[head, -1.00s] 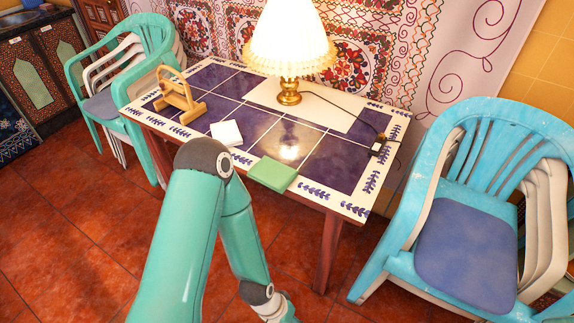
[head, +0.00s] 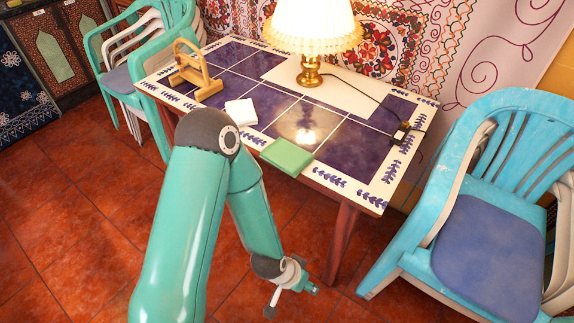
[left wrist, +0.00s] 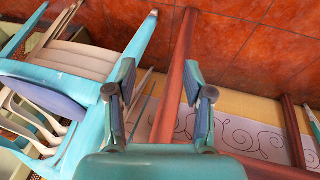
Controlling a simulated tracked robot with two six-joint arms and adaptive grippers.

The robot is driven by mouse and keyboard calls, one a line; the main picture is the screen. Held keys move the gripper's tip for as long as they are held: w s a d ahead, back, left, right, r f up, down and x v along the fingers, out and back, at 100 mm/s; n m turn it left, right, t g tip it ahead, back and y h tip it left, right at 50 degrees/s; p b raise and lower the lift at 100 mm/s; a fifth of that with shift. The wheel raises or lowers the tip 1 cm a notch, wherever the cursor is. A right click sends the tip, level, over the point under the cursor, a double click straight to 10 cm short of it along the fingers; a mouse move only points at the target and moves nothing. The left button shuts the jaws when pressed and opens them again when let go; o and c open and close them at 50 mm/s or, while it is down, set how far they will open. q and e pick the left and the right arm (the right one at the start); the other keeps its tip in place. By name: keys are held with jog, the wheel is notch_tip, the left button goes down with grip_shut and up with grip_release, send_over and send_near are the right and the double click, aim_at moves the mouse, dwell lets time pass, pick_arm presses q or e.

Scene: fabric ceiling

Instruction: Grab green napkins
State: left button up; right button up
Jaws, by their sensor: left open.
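The green napkins (head: 287,156) lie as a flat square stack at the table's front edge in the head view. A white napkin stack (head: 241,112) lies behind and left of them. My left gripper (head: 291,300) is below the tabletop, in front of the table and apart from the napkins. In the left wrist view my left gripper (left wrist: 160,82) is open, with nothing between its fingers. No napkins show in that view. My right gripper is not in view.
The tiled table (head: 375,192) also holds a lit lamp (head: 309,72), its cord and a wooden napkin holder (head: 196,72). Blue stacked chairs (head: 490,235) stand right, green chairs (head: 115,75) left. Table legs (left wrist: 178,75) show in the left wrist view.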

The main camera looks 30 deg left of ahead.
pick_arm(q)
jog(key=w+a+r+m+t+y+b, duration=0.2)
jog(key=w+m+t+b, duration=0.2)
jog(key=w+b, duration=0.3)
jog(key=w+a+r+m+t+y+b, duration=0.1)
jog(key=w+a+m+t+y+b, duration=0.1)
jog(key=w+m+t+b, duration=0.5)
pick_arm(e)
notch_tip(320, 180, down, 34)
jog(key=b, duration=1.8)
pick_arm(q)
jog(key=m+t+y+p, duration=0.1)
jog(key=t+y+p, duration=0.1)
jog(key=y+p, duration=0.6)
send_near(281, 170)
jog(key=shift+h, duration=0.4)
jog(key=shift+r+b+x, duration=0.2)
jog(key=shift+b+x, duration=0.75)
jog(key=shift+x, duration=4.15)
jog(key=shift+s, duration=0.15)
grip_shut()
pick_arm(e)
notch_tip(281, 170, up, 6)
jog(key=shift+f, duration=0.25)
